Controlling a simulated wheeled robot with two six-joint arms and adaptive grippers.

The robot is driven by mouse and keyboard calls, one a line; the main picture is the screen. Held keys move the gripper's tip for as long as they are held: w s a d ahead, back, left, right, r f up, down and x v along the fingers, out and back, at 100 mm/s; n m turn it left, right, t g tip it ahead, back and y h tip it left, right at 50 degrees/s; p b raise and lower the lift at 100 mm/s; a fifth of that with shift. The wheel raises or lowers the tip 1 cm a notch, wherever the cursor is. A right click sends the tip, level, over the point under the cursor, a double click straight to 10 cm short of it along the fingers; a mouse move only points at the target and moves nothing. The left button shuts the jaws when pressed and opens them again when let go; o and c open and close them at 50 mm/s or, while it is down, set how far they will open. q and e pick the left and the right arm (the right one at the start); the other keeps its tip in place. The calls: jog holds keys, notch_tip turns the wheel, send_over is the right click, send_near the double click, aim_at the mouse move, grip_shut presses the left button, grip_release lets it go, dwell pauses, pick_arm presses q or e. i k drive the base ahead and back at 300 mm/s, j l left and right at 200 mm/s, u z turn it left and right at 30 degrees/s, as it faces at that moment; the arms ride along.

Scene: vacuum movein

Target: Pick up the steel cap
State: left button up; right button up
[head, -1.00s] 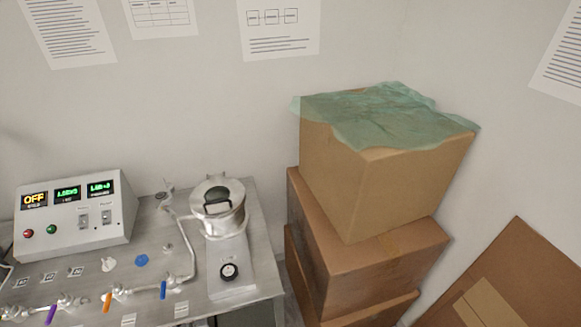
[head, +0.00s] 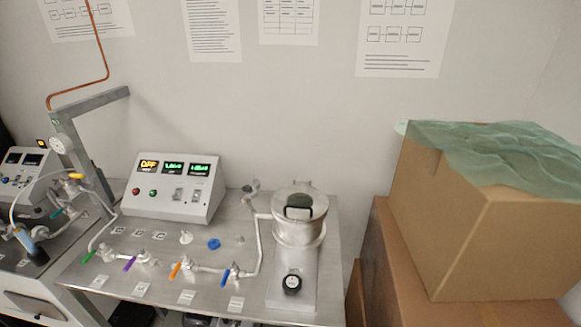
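A steel vessel (head: 298,232) with a round metal lid and a dark handle (head: 299,207) stands at the right end of the steel bench. A small pale metallic piece (head: 186,237) lies on the bench beside a blue cap (head: 214,244). Another small metallic piece (head: 239,239) is to the right of the blue cap. I cannot tell which of these metal pieces is the steel cap. Neither of my grippers shows in the head view.
A control box (head: 173,187) with lit displays stands at the back of the bench (head: 140,232). Valves with coloured handles and pipes run along the front. Stacked cardboard boxes (head: 480,235) with a green sheet (head: 500,155) stand at the right. Another bench is at the far left.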

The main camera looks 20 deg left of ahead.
aim_at(238, 240)
jog(key=u, duration=1.25)
